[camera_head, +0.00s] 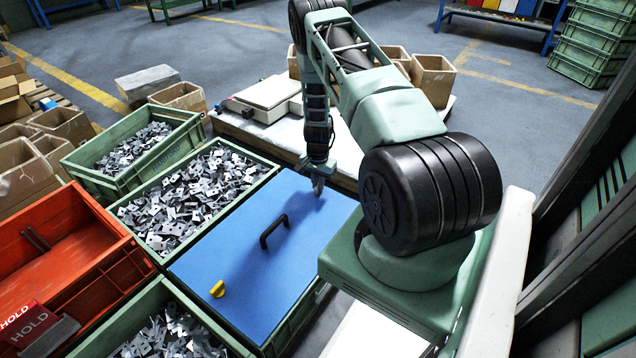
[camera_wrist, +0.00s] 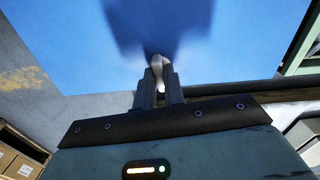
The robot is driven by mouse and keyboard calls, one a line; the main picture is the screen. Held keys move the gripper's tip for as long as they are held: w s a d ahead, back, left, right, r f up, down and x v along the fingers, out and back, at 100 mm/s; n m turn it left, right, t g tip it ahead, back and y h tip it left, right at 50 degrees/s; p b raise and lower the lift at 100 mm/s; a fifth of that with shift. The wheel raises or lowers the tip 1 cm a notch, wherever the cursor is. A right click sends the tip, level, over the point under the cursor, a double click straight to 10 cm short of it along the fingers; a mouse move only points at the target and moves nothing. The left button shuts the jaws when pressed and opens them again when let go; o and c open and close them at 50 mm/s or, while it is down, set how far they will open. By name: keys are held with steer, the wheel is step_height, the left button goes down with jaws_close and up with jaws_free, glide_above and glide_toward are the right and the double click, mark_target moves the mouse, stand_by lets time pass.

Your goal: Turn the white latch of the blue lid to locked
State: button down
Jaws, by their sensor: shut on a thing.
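The blue lid (camera_head: 225,258) lies flat on a green crate in the head view, with a black handle (camera_head: 273,232) in its middle. A yellow latch (camera_head: 217,289) sits near the lid's front left edge. My gripper (camera_head: 318,186) is at the lid's far edge, pointing down. In the wrist view the blue lid (camera_wrist: 230,50) fills the upper part, and my gripper (camera_wrist: 158,85) is shut on the white latch (camera_wrist: 157,66). Only the latch's pale end shows between and beyond the fingers. In the head view the gripper hides the white latch.
Green crates of stamped metal parts (camera_head: 185,200) stand left of the lid. A red crate (camera_head: 70,250) with HOLD labels is at the far left. A table with a scale (camera_head: 265,98) and cardboard boxes (camera_head: 433,80) stands behind my arm. The lid's top is otherwise clear.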

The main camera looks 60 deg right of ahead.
steer(key=c, duration=1.5)
jaws_free()
step_height(320, 180, up, 18)
steer(key=p, duration=0.4)
steer(key=shift+f+p, duration=0.25)
steer(key=shift+p, duration=0.1)
